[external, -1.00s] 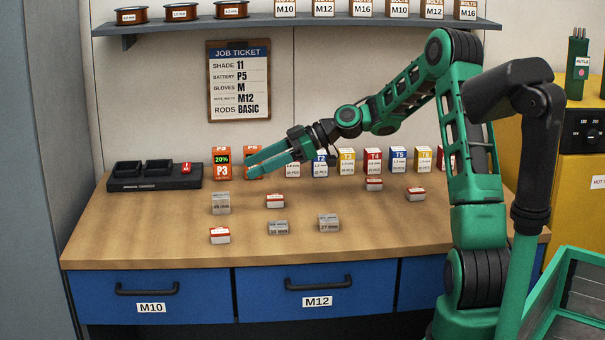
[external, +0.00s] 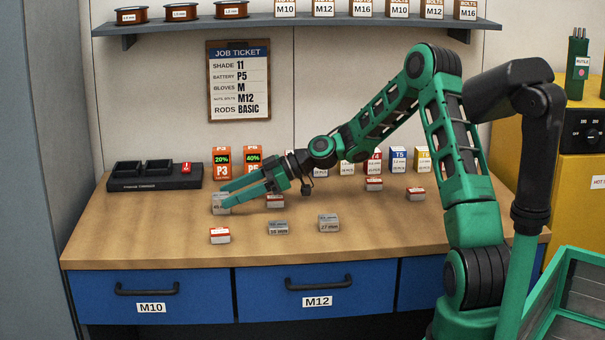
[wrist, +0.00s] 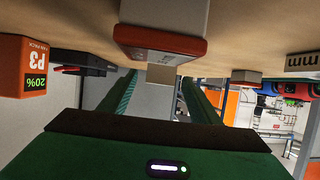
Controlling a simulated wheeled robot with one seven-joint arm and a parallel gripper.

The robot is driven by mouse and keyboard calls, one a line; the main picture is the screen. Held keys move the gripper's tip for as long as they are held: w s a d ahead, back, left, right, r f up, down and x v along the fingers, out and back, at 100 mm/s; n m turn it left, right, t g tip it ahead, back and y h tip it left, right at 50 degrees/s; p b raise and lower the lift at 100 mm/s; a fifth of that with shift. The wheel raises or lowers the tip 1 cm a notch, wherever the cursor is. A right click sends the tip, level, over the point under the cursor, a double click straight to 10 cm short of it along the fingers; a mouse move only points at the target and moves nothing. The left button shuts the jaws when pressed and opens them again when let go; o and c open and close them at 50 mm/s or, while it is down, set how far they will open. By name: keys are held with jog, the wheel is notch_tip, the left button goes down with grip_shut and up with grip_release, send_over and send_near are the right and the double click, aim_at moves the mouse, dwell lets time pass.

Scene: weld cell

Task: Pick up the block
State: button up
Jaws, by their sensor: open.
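Several small blocks lie on the wooden bench (external: 150,235); the pictures do not show which is the task's block. A grey block (external: 221,198) at the left is partly hidden by my gripper (external: 223,197), which is open with its fingertips at this block. A red-and-white block (external: 275,202) lies just beside my fingers. Others are a red-and-white block (external: 220,236) in front and two grey blocks (external: 278,228) (external: 329,222). In the inverted wrist view, a red-and-white block (wrist: 163,42) is close above the fingers, and a pale block face (wrist: 161,74) shows between them.
Orange battery boxes P3 (external: 222,162) and P5 (external: 253,161) stand behind my gripper. A black charging tray (external: 150,183) is at the back left. More red-and-white blocks (external: 374,184) (external: 415,194) lie to the right. The bench's front strip is mostly clear.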

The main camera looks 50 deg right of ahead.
aim_at(223, 195)
jog(key=x, duration=0.3)
jog(key=shift+w+a+f, duration=0.15)
jog(key=shift+w+a, duration=0.05)
jog(key=shift+a, duration=0.05)
jog(key=shift+c, duration=0.3)
jog(key=c, duration=1.2)
jog(key=shift+c, duration=0.2)
jog(key=shift+r, duration=0.5)
jog(key=r, duration=0.3)
jog(key=shift+s+a+r, duration=0.25)
jog(key=shift+a+r, duration=0.15)
jog(key=s+a+r, duration=0.5)
jog(key=a+r, duration=0.1)
jog(key=a, duration=0.3)
jog(key=shift+a, duration=0.15)
